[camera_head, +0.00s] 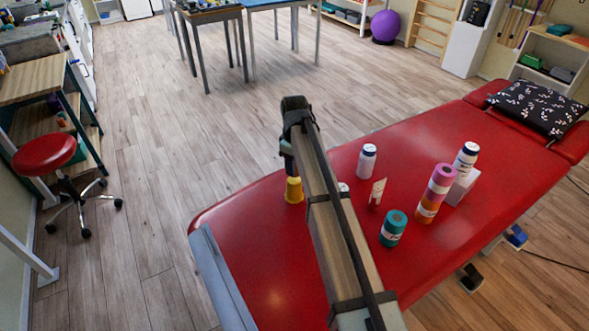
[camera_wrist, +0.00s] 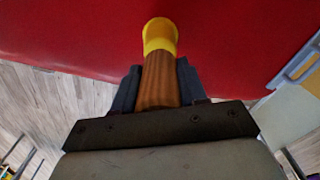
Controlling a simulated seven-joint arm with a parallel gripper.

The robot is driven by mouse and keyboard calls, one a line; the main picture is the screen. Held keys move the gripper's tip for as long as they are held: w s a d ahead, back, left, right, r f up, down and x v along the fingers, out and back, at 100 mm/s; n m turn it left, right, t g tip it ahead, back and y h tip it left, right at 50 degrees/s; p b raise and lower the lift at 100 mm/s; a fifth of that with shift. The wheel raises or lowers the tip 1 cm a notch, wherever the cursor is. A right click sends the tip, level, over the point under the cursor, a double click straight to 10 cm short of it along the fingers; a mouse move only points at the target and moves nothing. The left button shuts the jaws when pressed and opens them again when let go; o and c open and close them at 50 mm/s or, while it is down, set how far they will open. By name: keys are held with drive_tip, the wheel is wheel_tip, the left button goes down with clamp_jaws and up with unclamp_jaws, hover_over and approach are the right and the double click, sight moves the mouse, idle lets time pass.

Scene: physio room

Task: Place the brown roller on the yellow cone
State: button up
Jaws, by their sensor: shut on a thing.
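The yellow cone (camera_head: 294,190) stands on the red treatment table, near its far-left edge, just below my gripper (camera_head: 289,165) in the head view. In the wrist view my gripper (camera_wrist: 158,80) is shut on the brown roller (camera_wrist: 158,82), a wood-coloured cylinder between the two dark fingers. The yellow cone (camera_wrist: 160,36) shows straight beyond the roller's far end, in line with it. The two overlap in this view, and I cannot tell whether they touch. In the head view the roller is hidden by my gripper and arm.
On the red table (camera_head: 255,240), right of my arm, stand a white bottle (camera_head: 367,162), a small tube (camera_head: 377,194), a teal roll (camera_head: 394,229), a pink-and-orange stack (camera_head: 436,192) and another bottle (camera_head: 466,160). A patterned pillow (camera_head: 537,106) lies at the far end.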

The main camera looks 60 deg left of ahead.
drive_tip(key=shift+f, duration=1.05)
drive_tip(key=o, duration=1.1)
drive_tip(key=shift+f, duration=0.15)
drive_tip(key=shift+c, duration=0.2)
wheel_tip(320, 180, up, 12)
drive_tip(key=shift+r, duration=0.15)
